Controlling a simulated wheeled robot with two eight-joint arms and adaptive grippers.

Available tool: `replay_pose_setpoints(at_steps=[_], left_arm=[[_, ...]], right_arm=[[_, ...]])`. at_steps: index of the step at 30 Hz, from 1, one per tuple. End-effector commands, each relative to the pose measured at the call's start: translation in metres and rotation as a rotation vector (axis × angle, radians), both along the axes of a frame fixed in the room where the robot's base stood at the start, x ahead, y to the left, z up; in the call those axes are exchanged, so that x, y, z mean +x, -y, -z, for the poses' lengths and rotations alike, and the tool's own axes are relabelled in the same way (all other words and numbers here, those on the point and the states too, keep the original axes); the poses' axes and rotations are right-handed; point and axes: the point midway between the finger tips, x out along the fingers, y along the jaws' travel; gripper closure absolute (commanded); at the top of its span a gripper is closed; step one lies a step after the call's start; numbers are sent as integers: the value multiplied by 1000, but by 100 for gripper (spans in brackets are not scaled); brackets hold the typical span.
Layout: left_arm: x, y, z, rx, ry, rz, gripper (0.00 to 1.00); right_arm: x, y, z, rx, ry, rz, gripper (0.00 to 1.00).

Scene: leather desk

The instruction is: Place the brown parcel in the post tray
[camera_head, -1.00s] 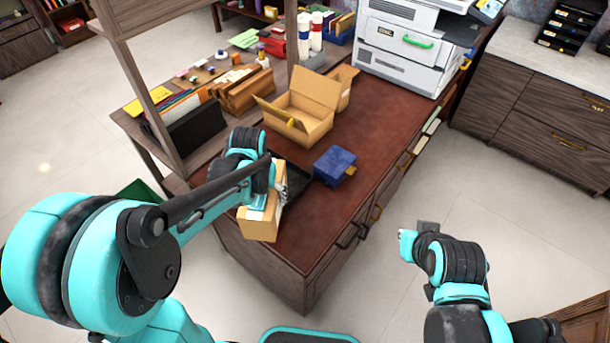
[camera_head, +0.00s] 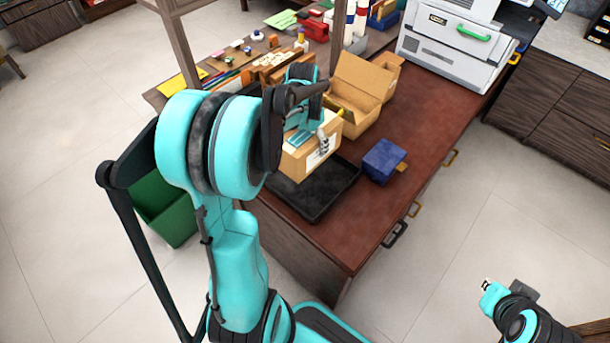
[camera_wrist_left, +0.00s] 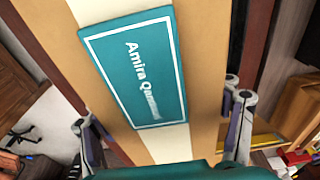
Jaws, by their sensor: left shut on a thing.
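The brown parcel (camera_head: 297,163) is a cardboard box with a pale strip. In the left wrist view it fills the middle, with a teal name label (camera_wrist_left: 135,70). My left gripper (camera_head: 318,140) is shut on the parcel, with a finger on either side in the wrist view (camera_wrist_left: 160,108). The black post tray (camera_head: 322,200) lies on the desk, empty where it shows. The parcel overlaps the tray's back left part in the head view; the gap between them cannot be judged. My right gripper (camera_head: 487,288) is off the desk at lower right, its jaws unclear.
A blue box (camera_head: 383,160) sits right of the tray. An open cardboard box (camera_head: 352,103) stands close behind the parcel. A printer (camera_head: 455,45) stands at the back. A green bin (camera_head: 165,208) is on the floor at left.

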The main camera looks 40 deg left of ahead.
Motion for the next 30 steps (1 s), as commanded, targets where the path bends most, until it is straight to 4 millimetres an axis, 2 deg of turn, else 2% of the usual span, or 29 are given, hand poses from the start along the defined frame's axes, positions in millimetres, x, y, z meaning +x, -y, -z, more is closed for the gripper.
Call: replay_pose_setpoints(at_steps=[2, 5, 12, 17, 24, 30], left_arm=[[-2, -10, 1, 0, 1, 1, 68], [-2, -15, 12, 0, 1, 6, 68], [-2, -15, 56, 0, 1, 7, 68], [-2, -15, 67, 0, 1, 7, 68], [-2, -15, 99, 0, 1, 6, 68], [-3, -15, 99, 0, 1, 6, 68]], right_arm=[[0, 0, 1, 0, 0, 0, 100], [0, 0, 7, 0, 0, 0, 100], [0, 0, 25, 0, 0, 0, 100], [0, 0, 29, 0, 0, 0, 100], [0, 0, 43, 0, 0, 0, 100], [0, 0, 41, 0, 0, 0, 100]])
